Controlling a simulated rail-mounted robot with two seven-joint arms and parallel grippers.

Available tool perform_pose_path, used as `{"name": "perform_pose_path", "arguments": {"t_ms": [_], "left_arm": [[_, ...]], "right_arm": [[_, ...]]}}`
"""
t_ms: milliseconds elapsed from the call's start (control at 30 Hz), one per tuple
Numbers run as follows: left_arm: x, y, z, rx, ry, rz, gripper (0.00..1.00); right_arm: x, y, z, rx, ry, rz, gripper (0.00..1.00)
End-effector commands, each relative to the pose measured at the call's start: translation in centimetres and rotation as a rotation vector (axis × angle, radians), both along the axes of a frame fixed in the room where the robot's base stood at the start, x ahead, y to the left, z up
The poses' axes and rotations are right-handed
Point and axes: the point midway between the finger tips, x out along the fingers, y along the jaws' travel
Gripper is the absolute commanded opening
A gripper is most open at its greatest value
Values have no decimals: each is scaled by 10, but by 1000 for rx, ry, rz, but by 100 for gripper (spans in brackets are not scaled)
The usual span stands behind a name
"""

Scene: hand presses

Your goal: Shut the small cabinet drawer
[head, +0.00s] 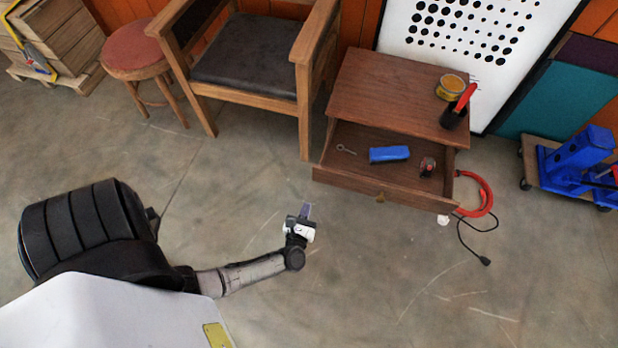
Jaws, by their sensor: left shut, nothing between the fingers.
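The small wooden cabinet (390,90) stands against the back wall, right of centre. Its drawer (365,191) is pulled out toward me, with a small brass knob (380,197) on the front. Inside the drawer lie a blue object (389,154), a small key-like metal piece (346,150) and a small dark and red item (427,167). My left gripper (306,212) is shut and empty, in front and to the left of the drawer, apart from it. My right gripper is not in view.
A wooden armchair (245,60) stands close to the cabinet's left, with a red-topped stool (132,48) beyond it. A yellow tin (451,87) and a dark cup (454,115) are on the cabinet. A red cable (484,194) lies at its right. The floor before the drawer is clear.

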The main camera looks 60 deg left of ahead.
Motion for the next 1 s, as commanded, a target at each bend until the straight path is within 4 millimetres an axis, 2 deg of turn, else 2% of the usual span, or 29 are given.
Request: {"name": "perform_pose_path", "arguments": {"t_ms": [500, 733, 1000], "left_arm": [[72, 59, -2, 3, -2, -2, 0], [91, 75, -1, 3, 0, -2, 0], [97, 81, 0, 4, 2, -1, 0]], "right_arm": [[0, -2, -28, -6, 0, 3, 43], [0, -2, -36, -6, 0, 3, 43], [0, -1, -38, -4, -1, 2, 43]]}}
